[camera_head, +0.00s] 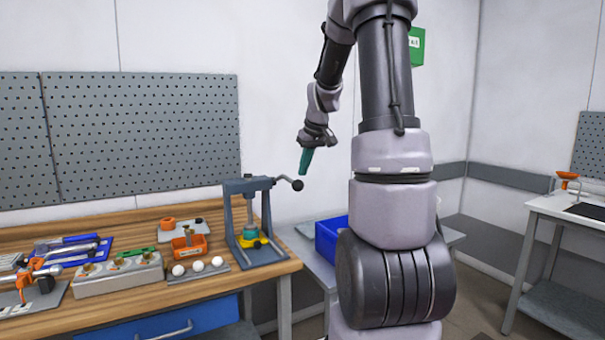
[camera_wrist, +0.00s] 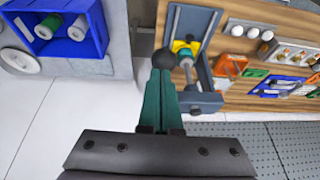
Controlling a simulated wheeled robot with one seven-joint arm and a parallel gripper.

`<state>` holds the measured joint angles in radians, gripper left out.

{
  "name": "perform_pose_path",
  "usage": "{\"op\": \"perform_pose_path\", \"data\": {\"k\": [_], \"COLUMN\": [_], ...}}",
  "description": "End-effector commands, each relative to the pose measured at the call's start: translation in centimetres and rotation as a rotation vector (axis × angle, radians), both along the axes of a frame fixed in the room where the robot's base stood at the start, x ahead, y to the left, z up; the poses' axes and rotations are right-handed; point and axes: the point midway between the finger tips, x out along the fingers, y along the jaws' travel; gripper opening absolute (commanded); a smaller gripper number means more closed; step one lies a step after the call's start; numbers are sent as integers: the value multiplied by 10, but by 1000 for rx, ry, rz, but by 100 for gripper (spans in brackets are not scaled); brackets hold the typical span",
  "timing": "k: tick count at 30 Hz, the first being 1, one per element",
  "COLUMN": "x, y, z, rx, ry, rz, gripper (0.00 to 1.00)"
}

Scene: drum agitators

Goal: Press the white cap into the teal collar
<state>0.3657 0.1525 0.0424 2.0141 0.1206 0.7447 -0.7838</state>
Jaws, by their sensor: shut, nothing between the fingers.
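A blue-grey lever press (camera_head: 232,215) stands at the right end of the wooden bench; it also shows in the wrist view (camera_wrist: 204,75). Its lever sticks out to the right and ends in a black ball knob (camera_head: 298,185). A teal-grey round piece (camera_head: 250,231), apparently the collar, sits under the ram over a yellow fixture (camera_head: 252,242). I cannot make out a white cap on it. My gripper (camera_head: 304,172) has teal fingers, shut and empty, pointing down just above the knob. In the wrist view the knob (camera_wrist: 164,58) lies right at the fingertips; contact is unclear.
Three white round pieces (camera_head: 198,266) sit on a grey strip left of the press. Near them are an orange bin (camera_head: 190,246) and a grey block (camera_head: 118,275). A blue bin (camera_head: 326,240) stands on a lower table to the right. Pegboard backs the bench.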

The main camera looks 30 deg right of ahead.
Motion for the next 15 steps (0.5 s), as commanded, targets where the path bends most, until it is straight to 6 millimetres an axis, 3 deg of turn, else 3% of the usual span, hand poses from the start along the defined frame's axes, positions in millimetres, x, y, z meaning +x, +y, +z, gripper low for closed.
{"op": "perform_pose_path", "data": {"k": [6,15], "x": [4,4], "y": [3,3], "z": [-15,-16], "rx": [1,0], "ry": [1,0], "rz": [0,0], "gripper": [0,0]}}
